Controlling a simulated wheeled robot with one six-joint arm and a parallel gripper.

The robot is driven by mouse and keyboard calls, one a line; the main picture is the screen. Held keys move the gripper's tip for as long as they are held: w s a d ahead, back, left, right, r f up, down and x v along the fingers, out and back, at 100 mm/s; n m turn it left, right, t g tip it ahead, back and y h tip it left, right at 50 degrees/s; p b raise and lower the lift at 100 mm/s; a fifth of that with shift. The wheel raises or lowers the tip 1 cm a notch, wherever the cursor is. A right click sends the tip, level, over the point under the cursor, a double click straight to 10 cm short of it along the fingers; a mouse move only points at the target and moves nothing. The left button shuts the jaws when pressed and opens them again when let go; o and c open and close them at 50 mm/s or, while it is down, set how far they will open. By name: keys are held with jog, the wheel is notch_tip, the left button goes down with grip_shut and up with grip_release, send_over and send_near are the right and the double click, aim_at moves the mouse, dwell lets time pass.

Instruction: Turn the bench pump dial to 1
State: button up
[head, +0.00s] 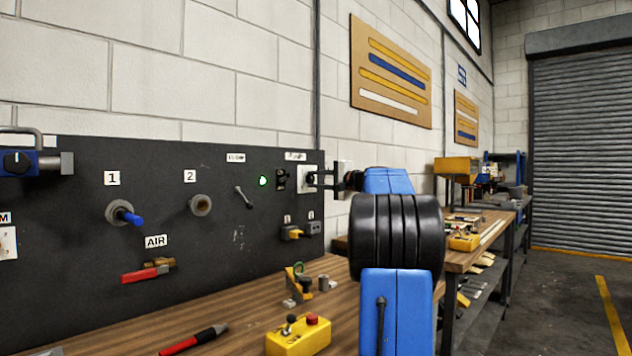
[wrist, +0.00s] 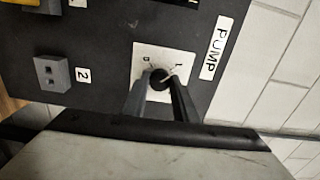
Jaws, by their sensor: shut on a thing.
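The pump dial is a dark round knob (wrist: 158,78) on a white plate (wrist: 146,50), with a PUMP label (wrist: 222,48) beside it in the wrist view. The plate carries a 0 mark and a 1 mark. A pale line on the knob seems to slant toward the 1, but the fingers partly cover it. My gripper (wrist: 160,88) is shut on the knob, one finger on each side. In the head view the plate (head: 301,172) is at the panel's right end, with my gripper (head: 318,179) reaching it from the right; the knob is hidden there.
The dark panel (head: 60,250) also holds a green light (head: 263,181), a toggle lever (head: 244,197), sockets (wrist: 52,74) and valves. A yellow control box (head: 298,336) and a red-handled tool (head: 194,340) lie on the wooden bench below. My arm hides part of the bench.

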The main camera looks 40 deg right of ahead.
jog(key=shift+d, duration=0.1)
dwell(0.4)
jog(key=o, duration=1.1)
jog(key=shift+c, duration=0.2)
jog(key=shift+s, duration=0.15)
jog(key=s+d, duration=0.1)
jog(key=s, duration=1.6)
jog(key=shift+d, duration=0.15)
